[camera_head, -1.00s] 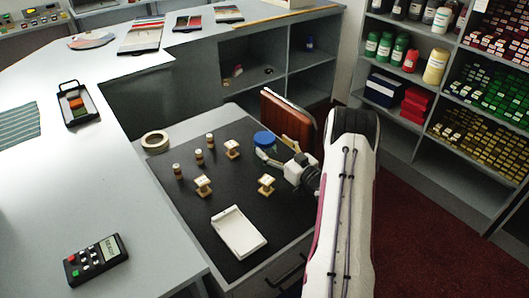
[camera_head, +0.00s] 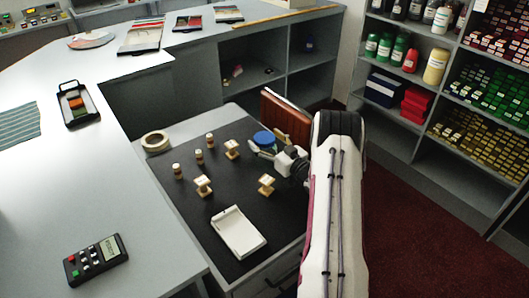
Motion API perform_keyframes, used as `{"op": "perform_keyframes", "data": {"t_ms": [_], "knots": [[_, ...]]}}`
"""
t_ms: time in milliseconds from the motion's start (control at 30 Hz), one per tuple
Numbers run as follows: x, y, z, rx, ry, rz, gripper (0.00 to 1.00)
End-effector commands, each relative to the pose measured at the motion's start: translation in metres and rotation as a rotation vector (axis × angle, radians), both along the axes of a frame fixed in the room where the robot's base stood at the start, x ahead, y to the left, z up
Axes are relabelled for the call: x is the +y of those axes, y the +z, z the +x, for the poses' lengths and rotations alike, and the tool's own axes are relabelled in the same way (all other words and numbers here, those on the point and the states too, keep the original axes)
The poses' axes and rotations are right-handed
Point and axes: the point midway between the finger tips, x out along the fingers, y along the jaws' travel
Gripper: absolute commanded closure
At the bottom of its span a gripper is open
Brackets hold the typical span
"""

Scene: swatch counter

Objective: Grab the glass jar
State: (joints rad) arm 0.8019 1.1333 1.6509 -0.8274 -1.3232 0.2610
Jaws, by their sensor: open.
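A jar with a round blue lid (camera_head: 263,137) stands near the back right of the black mat (camera_head: 228,185); it looks like the glass jar, and its body is mostly hidden. My gripper (camera_head: 256,150) is open, low over the mat, with its fingers pointing left. The fingers are right beside the jar, on its near side in the picture. I cannot tell whether they touch it. Nothing shows held between them.
A white tray (camera_head: 238,231) lies in front. A tape roll (camera_head: 155,141) sits at the mat's back left. A brown upright panel (camera_head: 286,117) stands behind the jar.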

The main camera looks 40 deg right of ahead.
Motion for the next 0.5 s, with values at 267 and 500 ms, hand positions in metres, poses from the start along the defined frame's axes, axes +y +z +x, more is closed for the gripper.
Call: {"op": "perform_keyframes", "data": {"t_ms": [267,500], "knots": [[-0.0003,0.0001,0.0082,0.001,-0.001,-0.001,0.28],[-0.0003,0.0001,0.0080,0.000,0.000,0.000,0.28]]}}
